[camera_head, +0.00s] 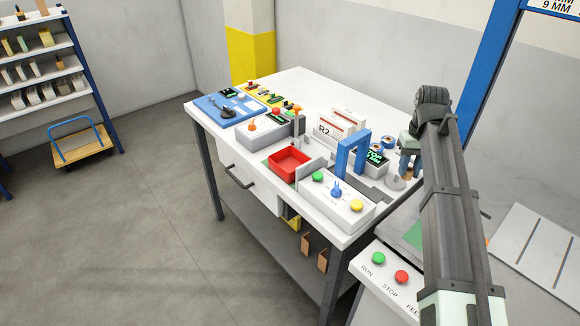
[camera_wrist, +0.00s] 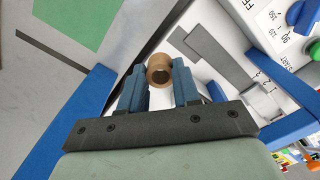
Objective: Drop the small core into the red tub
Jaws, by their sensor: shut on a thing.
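The small core is a short brown tube (camera_wrist: 159,64) with a dark open bore, seen in the wrist view between my fingertips. My gripper (camera_wrist: 160,84) has its two blue fingers shut on the core's sides. In the head view my gripper (camera_head: 409,162) is at the right end of the white bench, and the brown core (camera_head: 407,173) shows small below it. The red tub (camera_head: 283,173) is an open square box near the bench's front middle, left of my gripper. Its visible inside looks empty. I do not see the tub in the wrist view.
A blue arch (camera_head: 343,157) and a white button box (camera_head: 352,209) stand between the tub and my gripper.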

